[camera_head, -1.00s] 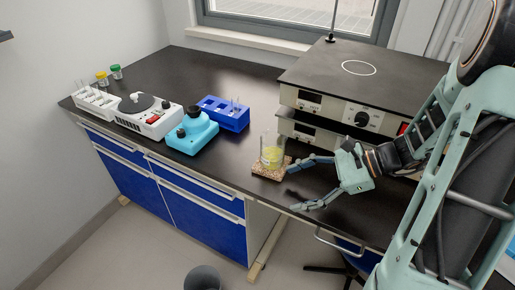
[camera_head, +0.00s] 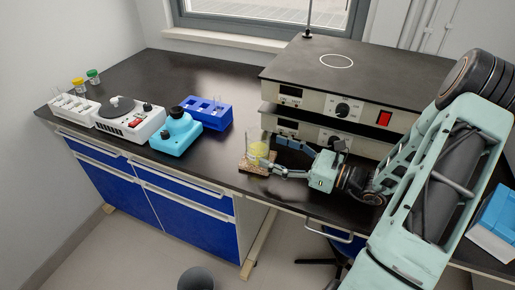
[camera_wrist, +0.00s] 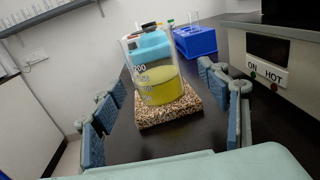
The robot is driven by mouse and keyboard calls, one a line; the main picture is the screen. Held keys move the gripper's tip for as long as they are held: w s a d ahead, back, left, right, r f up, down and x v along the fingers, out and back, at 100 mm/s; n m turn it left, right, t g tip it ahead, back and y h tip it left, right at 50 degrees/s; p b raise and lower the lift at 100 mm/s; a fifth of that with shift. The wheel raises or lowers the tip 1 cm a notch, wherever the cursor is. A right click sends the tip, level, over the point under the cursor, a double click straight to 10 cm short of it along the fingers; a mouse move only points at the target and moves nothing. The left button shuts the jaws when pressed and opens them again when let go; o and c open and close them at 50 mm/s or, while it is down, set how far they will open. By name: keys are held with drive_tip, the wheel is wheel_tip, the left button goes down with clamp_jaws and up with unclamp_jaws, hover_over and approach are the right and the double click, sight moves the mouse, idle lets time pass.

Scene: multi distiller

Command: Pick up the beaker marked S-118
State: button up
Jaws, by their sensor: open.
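A clear glass beaker (camera_head: 255,147) with yellow liquid stands upright on a square speckled cork-like mat (camera_head: 254,168) near the front edge of the bench. In the wrist view the beaker (camera_wrist: 158,82) sits ahead between the fingers, with white volume marks facing me; I cannot read an S-118 label. The mat (camera_wrist: 167,112) shows under it. My gripper (camera_head: 278,156) is open, just right of the beaker, its fingers pointing at it. In the wrist view the blue finger pads of my gripper (camera_wrist: 168,115) stand wide apart at left and right, with nothing held.
Two stacked hot plates (camera_head: 340,90) stand close behind my gripper. A blue rack (camera_head: 205,112), a turquoise device (camera_head: 183,132), a white device with a black disc (camera_head: 128,117) and a white tube rack (camera_head: 75,110) stand to the left. The bench between them and the beaker is clear.

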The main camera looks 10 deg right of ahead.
sight(258, 145)
drive_tip(key=x, duration=0.5)
drive_tip(key=shift+s+a+r, duration=0.1)
drive_tip(key=shift+a+r, duration=0.1)
drive_tip(key=shift+a, duration=0.15)
drive_tip(key=c, duration=1.4)
drive_tip(key=shift+r, duration=0.25)
drive_tip(key=shift+c, duration=0.2)
